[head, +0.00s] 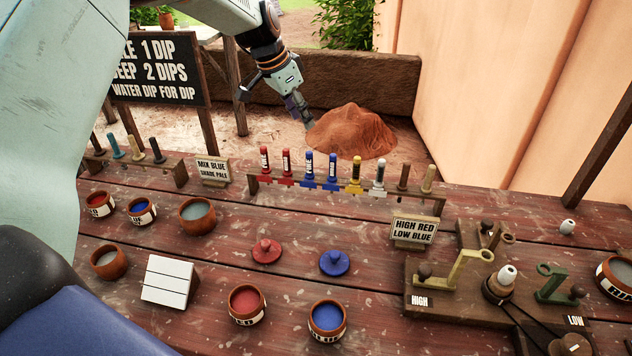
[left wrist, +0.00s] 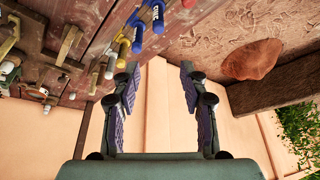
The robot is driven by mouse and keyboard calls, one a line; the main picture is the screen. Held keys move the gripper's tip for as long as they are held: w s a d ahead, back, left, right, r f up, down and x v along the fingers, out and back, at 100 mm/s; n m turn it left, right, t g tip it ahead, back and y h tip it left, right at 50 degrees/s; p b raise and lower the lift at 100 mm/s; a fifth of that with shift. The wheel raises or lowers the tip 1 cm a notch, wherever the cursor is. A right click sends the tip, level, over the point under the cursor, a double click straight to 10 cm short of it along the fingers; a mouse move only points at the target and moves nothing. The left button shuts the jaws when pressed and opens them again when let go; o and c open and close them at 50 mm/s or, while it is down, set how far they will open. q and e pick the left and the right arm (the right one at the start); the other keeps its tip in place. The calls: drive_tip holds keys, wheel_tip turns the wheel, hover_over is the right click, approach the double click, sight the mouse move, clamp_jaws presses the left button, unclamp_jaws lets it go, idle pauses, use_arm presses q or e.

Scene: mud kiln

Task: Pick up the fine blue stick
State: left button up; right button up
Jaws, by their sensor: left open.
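Two blue sticks with white lettering stand in the wooden rack (head: 345,192) at mid table. The left one (head: 308,168), beside the red sticks, has lettering that seems to read FINE, and it also shows in the left wrist view (left wrist: 158,16). The lettering of the other blue stick (head: 333,171) is hard to read; it shows too in the left wrist view (left wrist: 137,38). My left gripper (head: 299,108) hangs behind the rack, beside the clay mound. In the left wrist view its jaws (left wrist: 158,75) are apart with nothing between them. My right gripper is not in view.
Red, yellow, white and brown sticks share the rack. Red (head: 247,302) and blue (head: 327,318) pots and two lids stand in front. A lever board (head: 435,300) is at right. The clay mound (head: 350,132) lies behind the table, near a pale wall (head: 500,80).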

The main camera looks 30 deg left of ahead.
use_arm(q)
drive_tip(key=b, duration=0.4)
hover_over(309, 175)
drive_tip(key=s+a, duration=0.2)
drive_tip(key=a, duration=0.1)
wheel_tip(309, 175, down, 6)
drive_tip(key=b+x, duration=0.1)
drive_tip(key=x, duration=0.4)
drive_tip(key=d+b+x, duration=0.1)
drive_tip(key=x, duration=0.2)
drive_tip(key=shift+f+b, duration=0.1)
drive_tip(key=shift+b, duration=0.25)
drive_tip(key=shift+w+d+f, duration=0.15)
drive_tip(key=shift+f, duration=0.35)
